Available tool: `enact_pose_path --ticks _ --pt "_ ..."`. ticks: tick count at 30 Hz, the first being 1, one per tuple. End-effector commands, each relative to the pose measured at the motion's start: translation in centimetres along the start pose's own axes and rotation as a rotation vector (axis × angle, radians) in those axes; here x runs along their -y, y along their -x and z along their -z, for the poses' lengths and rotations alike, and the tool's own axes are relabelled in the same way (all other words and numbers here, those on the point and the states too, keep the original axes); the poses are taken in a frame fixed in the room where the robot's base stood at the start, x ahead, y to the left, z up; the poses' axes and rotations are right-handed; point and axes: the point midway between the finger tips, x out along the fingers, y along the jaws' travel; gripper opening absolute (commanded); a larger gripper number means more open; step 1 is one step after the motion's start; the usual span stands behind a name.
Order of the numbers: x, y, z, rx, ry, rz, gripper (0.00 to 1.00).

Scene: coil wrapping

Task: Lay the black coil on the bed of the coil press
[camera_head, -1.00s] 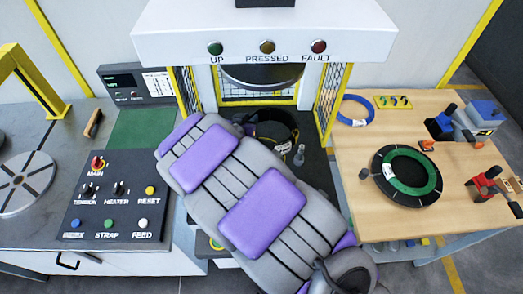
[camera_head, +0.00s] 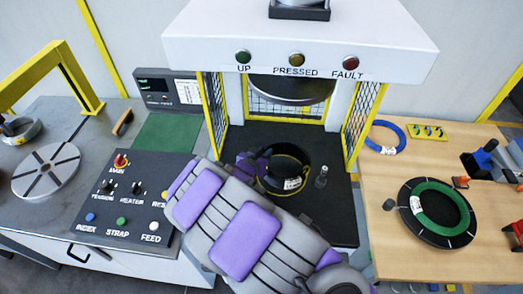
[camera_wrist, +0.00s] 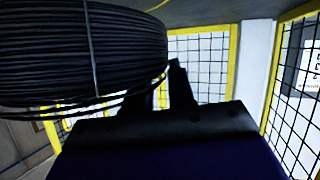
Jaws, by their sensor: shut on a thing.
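The black coil (camera_head: 287,183) is at the press in the head view, over the dark bed (camera_head: 330,212), with a white label on its near side. I cannot tell whether it touches the bed. My gripper (camera_head: 252,165) is at the coil's left side, shut on it, with its fingers partly hidden by my arm. In the wrist view the coil (camera_wrist: 80,55) fills the upper left, with a few strands loose below it. The round press plate (camera_head: 292,90) hangs above the coil with a gap between.
A small bottle-like object (camera_head: 321,177) stands on the bed right of the coil. Yellow-framed mesh guards (camera_head: 367,122) flank the bed. A control panel (camera_head: 128,197) is at the left. A wooden table (camera_head: 400,250) at the right holds a green coil (camera_head: 440,207) and a blue coil (camera_head: 384,137).

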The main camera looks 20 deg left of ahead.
Motion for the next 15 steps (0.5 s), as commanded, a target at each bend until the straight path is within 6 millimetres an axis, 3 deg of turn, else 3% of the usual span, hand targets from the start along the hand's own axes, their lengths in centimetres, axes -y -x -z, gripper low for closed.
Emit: enact_pose_path --ticks 6,13,14,15 --pt "1.0 -1.1 -2.5 -0.004 0.005 0.001 0.00" --pt "0.8 -1.1 -2.5 -0.003 0.001 0.002 0.00" --pt "0.7 -1.1 -2.6 -0.001 -0.001 0.001 0.26" --pt "0.6 -1.1 -2.6 0.000 -0.001 0.001 0.30"
